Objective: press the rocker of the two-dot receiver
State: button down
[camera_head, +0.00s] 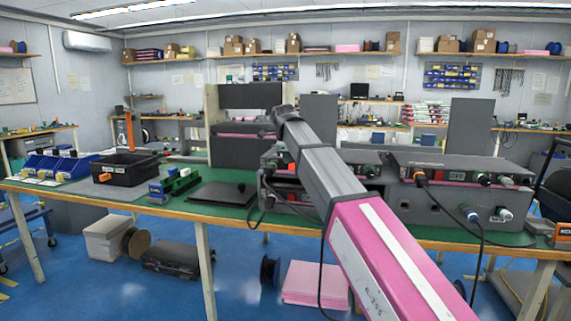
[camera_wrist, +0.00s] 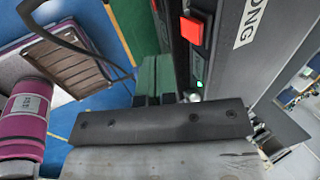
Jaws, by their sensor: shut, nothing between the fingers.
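Dark transceivers stand stacked on the green bench; in the head view a right-hand unit (camera_head: 455,163) sits on a larger grey one, and a left stack (camera_head: 272,187) is partly behind my arm. I cannot make out dot marks, so I cannot tell which is the two-dot receiver. In the wrist view a red rocker (camera_wrist: 192,31) is on a dark upright face, with a lit green lamp (camera_wrist: 200,84) nearby. My gripper (camera_wrist: 157,73) is shut and empty, its fingers close beside that face and apart from the rocker in the picture. My gripper is hidden in the head view.
Cables hang from the right-hand units' fronts. A black bin (camera_head: 127,174), blue bins (camera_head: 55,165) and a flat black case (camera_head: 222,194) lie on the left of the bench. A dark panel (camera_head: 470,128) stands behind the units. Part of the bench's front left is clear.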

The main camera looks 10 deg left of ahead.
aim_at(292, 166)
jog(key=v, duration=0.8)
jog(key=shift+w, duration=0.3)
jog(key=shift+s+a+f+g, duration=0.15)
jog(key=shift+s+f+g, duration=0.05)
jog(key=shift+f+g, duration=0.4)
jog(key=w+f, duration=0.7)
jog(key=f, duration=0.3)
jog(key=shift+f, duration=0.15)
